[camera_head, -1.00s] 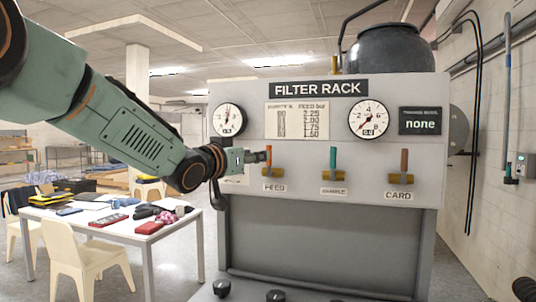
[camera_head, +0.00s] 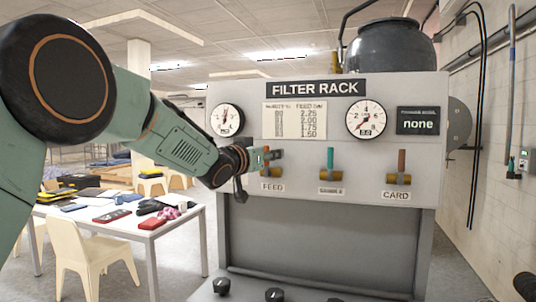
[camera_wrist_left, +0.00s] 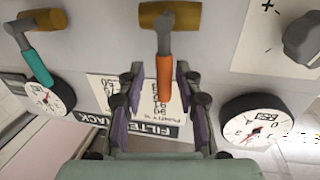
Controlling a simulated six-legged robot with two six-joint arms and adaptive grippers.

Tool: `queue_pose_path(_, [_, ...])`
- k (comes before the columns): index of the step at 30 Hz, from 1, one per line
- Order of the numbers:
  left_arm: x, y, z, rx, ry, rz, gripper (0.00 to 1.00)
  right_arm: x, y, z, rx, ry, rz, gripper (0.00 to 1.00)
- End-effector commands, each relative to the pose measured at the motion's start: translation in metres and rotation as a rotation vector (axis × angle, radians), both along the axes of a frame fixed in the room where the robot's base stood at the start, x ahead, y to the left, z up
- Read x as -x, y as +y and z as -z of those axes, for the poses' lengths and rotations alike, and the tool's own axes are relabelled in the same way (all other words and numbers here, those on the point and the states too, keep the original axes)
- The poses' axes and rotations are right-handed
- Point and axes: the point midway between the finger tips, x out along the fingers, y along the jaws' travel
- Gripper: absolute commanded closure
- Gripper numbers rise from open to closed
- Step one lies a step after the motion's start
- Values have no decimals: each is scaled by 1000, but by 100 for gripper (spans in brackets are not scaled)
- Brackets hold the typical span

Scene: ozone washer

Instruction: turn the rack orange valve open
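The orange valve's handle (camera_wrist_left: 164,78) hangs from a brass body (camera_wrist_left: 170,15) in the left wrist view. In the head view the orange handle (camera_head: 267,150) is above the FEED label on the grey filter rack (camera_head: 300,215), partly hidden by my gripper. My left gripper (camera_head: 266,158) is at the handle. In the left wrist view my left gripper (camera_wrist_left: 160,95) is open, one finger on each side of the handle, with visible gaps. The handle looks upright in the head view. My right gripper is not in view.
To the right on the panel are a teal valve (camera_head: 330,161) and a brown-red valve (camera_head: 401,167). Two gauges, one at left (camera_head: 227,120) and one at right (camera_head: 366,120), sit above. A white table (camera_head: 130,228) with small items and a chair (camera_head: 95,245) stand left.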

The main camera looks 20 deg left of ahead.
Motion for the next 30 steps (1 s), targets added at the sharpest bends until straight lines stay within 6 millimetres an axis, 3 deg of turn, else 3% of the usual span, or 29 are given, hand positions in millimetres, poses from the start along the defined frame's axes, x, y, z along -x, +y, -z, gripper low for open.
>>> queue_pose_path(11, [0,1,0,1,0,-1,100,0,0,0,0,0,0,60])
queue_pose_path(30, [0,0,2,-6,3,0,100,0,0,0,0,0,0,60])
